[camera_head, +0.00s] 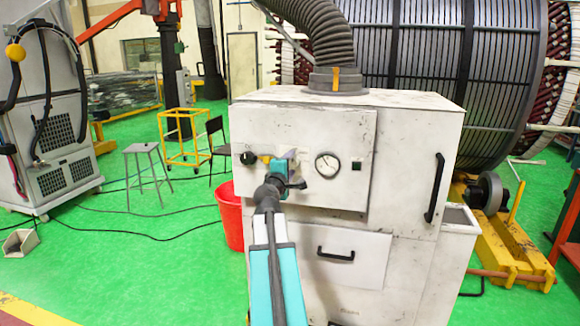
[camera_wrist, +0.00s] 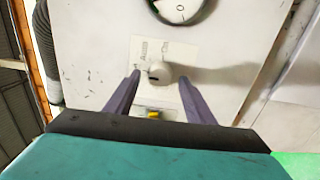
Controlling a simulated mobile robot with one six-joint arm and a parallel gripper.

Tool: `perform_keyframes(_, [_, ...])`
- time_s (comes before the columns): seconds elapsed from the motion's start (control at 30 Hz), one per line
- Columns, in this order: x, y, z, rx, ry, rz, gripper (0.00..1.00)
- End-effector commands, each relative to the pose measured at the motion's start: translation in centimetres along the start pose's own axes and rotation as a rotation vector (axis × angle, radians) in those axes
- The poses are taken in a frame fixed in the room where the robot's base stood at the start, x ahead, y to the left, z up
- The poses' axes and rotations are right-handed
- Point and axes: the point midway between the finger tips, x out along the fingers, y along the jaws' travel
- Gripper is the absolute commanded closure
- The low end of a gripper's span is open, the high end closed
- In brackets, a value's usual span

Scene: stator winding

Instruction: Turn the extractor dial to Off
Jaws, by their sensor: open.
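The extractor is a white, worn cabinet (camera_head: 300,240) with a ribbed hose on top. Its dial (camera_wrist: 164,73) is a small pale knob on a lettered label plate (camera_wrist: 168,47), seen in the wrist view. One label on the plate looks like "Auto"; the other words are too blurred to read surely. A dark mark shows on the dial's left side. My gripper (camera_wrist: 161,82) is open, its two purple fingers on either side of the dial; I cannot tell whether they touch it. In the head view my gripper (camera_head: 288,165) is at the upper front panel and hides the dial.
A round gauge (camera_head: 327,165) and a small dark button (camera_head: 357,166) sit right of my gripper; a black knob (camera_head: 248,158) sits left. A drawer handle (camera_head: 336,255) is below. A red bucket (camera_head: 230,215) and a grey stool (camera_head: 146,175) stand left on open green floor.

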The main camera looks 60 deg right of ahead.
Motion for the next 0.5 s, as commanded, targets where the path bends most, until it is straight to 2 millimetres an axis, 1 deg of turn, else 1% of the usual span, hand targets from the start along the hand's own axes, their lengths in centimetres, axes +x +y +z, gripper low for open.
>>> perform_keyframes(0.27, [-0.8, 0.0, 0.0, 0.001, 0.0, 0.0, 0.51])
perform_keyframes(0.5, [-2.8, -0.1, 0.0, 0.001, 0.001, 0.001, 0.51])
